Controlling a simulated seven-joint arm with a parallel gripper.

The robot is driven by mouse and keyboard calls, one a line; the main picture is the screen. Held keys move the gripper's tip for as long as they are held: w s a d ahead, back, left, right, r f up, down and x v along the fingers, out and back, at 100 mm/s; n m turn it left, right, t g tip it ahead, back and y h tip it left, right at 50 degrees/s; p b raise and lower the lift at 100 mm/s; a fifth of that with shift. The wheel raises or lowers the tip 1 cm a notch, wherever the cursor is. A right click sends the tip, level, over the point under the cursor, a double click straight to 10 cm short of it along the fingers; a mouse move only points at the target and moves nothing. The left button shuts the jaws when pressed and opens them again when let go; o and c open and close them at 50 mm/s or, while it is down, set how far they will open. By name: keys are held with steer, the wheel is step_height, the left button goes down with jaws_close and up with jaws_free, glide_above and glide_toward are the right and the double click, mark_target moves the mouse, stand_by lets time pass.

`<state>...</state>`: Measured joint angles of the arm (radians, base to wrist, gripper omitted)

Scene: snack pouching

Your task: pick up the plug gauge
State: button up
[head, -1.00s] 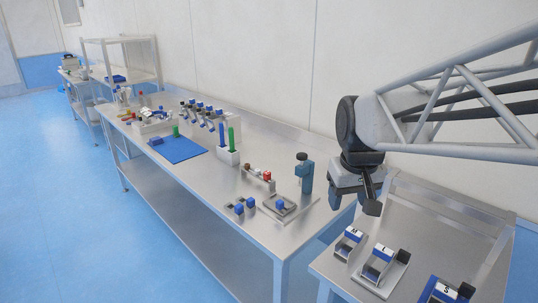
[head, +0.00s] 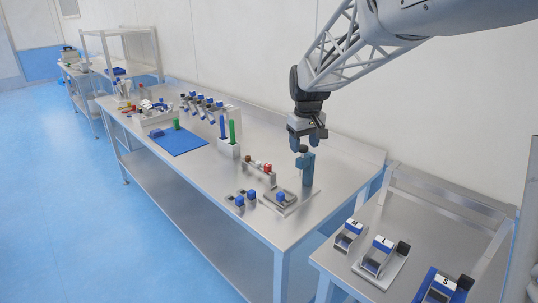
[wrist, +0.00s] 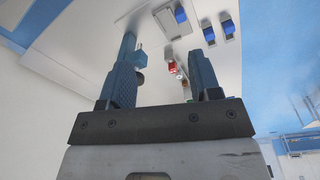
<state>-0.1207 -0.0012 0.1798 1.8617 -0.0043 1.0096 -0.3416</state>
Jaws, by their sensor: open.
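My gripper (head: 307,140) is open, with nothing between its fingers. In the head view it hangs over the back right part of the long steel table, just above the top of a teal post (head: 308,172). In the wrist view the two fingers of my gripper (wrist: 163,62) are spread. A small piece with a red end (head: 267,168) lies on a low grey rack to the left of the post; it also shows between the fingers in the wrist view (wrist: 172,67). It may be the plug gauge, but I cannot tell for sure.
Blue blocks (head: 239,201) sit near the table's front edge. A white holder (head: 229,150) carries upright blue and green sticks. A blue mat (head: 182,143) lies further left. A lower side table (head: 345,271) at right holds labelled trays.

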steer(key=w+a+f+n, duration=0.1)
steer(key=w+a+f, duration=0.2)
steer(key=w, duration=0.3)
steer(key=w+a+f+n, duration=0.1)
steer(key=w+a+f, duration=0.15)
steer(key=w, duration=0.35)
steer(key=n+g, duration=0.1)
steer(key=n, duration=0.1)
glide_above(268, 164)
step_height(268, 164, down, 9)
steer(key=shift+a+f, duration=0.1)
steer(key=shift+a, duration=0.05)
steer(key=shift+f, duration=1.25)
steer(key=shift+f, duration=0.1)
steer(key=shift+f, duration=2.55)
steer(key=shift+c, duration=0.3)
